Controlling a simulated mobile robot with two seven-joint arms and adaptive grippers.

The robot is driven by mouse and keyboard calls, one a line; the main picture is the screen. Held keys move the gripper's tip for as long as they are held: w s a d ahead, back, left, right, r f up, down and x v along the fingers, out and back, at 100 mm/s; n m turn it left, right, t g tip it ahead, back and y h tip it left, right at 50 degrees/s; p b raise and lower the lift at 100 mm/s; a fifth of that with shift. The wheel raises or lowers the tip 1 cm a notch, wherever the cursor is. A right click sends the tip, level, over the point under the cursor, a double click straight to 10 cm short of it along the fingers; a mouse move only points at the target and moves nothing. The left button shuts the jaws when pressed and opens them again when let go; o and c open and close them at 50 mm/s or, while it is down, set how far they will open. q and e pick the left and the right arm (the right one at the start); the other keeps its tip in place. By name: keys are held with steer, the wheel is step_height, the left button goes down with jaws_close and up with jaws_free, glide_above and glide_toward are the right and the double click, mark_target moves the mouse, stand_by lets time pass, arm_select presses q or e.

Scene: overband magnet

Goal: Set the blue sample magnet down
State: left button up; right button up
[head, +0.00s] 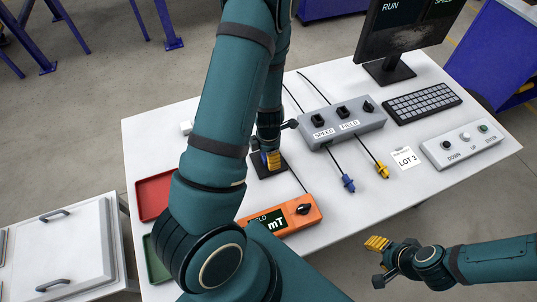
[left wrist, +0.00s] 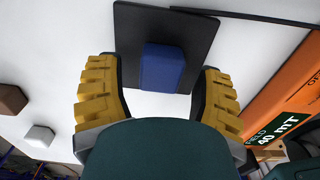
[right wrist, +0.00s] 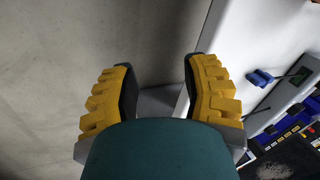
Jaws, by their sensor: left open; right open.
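The blue sample magnet (left wrist: 162,68) is a small block on the square black pad (left wrist: 140,20) in the left wrist view. My left gripper (left wrist: 160,84) is open, with one yellow finger on each side of the magnet and a visible gap to both. In the head view my left gripper (head: 270,158) is low over the black pad (head: 284,169), and my own arm hides much of it; I cannot make out the magnet there. My right gripper (head: 380,258) is open and empty beyond the table's front edge; its fingers (right wrist: 158,88) have nothing between them.
An orange field meter (head: 296,214) reading 40 mT stands close to the pad. A red tray (head: 147,196) and green tray (head: 150,262) are at left. A grey control box (head: 342,125), blue and yellow plugs, keyboard (head: 421,102) and button panel (head: 462,146) fill the right.

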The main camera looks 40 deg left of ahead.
arm_select(q)
step_height(320, 180, up, 11)
steer(key=p, duration=0.4)
arm_select(e)
steer(key=shift+t, duration=0.3)
steer(key=r, duration=0.1)
steer(key=w+r, duration=0.1)
steer(key=r, duration=0.2)
steer(key=shift+w+d+r, duration=0.15)
steer(key=shift+w+r, duration=0.15)
steer(key=shift+r, duration=0.1)
